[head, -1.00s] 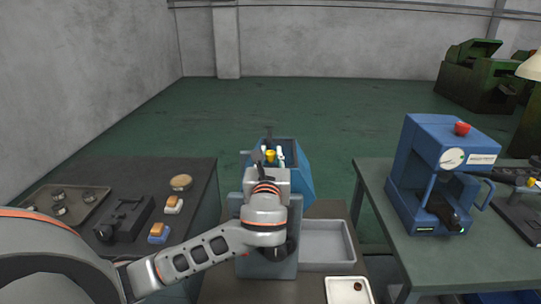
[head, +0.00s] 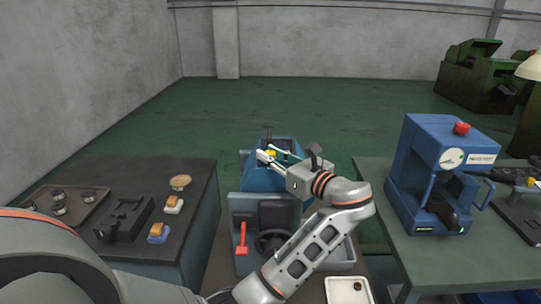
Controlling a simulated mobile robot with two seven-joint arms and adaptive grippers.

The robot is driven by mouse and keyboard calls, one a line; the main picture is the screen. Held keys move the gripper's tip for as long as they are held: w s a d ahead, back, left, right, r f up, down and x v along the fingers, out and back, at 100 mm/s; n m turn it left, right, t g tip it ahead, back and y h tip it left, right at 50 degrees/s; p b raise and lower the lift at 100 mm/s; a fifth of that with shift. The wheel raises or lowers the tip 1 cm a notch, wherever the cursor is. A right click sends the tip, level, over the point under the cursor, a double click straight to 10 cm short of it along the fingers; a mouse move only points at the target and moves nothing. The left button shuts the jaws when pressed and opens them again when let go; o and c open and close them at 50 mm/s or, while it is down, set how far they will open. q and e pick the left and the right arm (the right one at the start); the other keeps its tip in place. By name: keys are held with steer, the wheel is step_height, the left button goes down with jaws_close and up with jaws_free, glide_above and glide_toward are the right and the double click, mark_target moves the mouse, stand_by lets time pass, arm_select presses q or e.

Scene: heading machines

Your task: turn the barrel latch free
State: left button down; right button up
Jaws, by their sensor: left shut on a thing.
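My right gripper is not in view.
A dark bench (head: 190,210) on the left carries a tray (head: 85,206), a black fixture and small blocks. A green bench (head: 400,245) on the right carries a blue press (head: 425,140). A white dish (head: 345,288) sits at the front.

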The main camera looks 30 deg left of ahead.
mark_target(270, 152)
arm_select(q)
steer(key=shift+n+g, duration=0.3)
steer(key=shift+g, duration=0.2)
steer(key=c, duration=1.8)
jaws_free()
steer(key=shift+r, duration=0.1)
step_height(270, 152, up, 10)
steer(key=shift+f, duration=0.1)
